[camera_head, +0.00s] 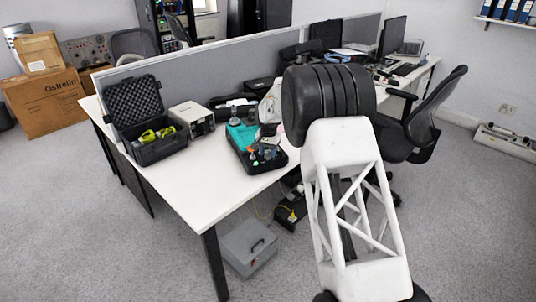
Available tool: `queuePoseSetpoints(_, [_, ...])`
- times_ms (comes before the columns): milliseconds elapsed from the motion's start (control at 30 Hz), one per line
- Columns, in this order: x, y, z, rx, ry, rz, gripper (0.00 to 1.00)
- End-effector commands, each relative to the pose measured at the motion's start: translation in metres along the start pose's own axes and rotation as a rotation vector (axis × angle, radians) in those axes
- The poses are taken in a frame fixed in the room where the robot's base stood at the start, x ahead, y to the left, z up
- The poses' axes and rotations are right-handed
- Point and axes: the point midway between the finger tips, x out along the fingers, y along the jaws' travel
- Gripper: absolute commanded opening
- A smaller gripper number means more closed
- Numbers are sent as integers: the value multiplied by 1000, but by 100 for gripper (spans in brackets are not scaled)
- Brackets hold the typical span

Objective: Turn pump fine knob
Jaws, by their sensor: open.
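A black tray-like case (281,161) lies near the front right corner of the white desk. On it stand a teal block or cloth (243,134) and several small fittings with blue, red and grey parts (263,152). The pump may be among these, but it is too small to tell, and I cannot make out its fine knob. My white lattice arm link and its black ribbed joint fill the right middle of the view, just right of the tray. My gripper does not show in this view.
An open black case (158,154) with yellow-green items and a beige instrument (193,118) stand left of the tray. A grey divider (215,66) runs behind. An office chair (432,112) is at right. A grey box (249,247) sits on the floor. The desk's front left is bare.

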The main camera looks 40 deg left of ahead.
Motion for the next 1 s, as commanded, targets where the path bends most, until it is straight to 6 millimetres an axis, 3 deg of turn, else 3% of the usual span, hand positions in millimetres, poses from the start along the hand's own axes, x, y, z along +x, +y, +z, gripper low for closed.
queuePoseSetpoints(133, [9,0,0,0,0,0,42])
queuePoseSetpoints(467, [11,0,0,0,0,0,42])
queuePoseSetpoints(700, [11,0,0,0,0,0,8])
queuePoseSetpoints(1000, [11,0,0,-23,0,0,8])
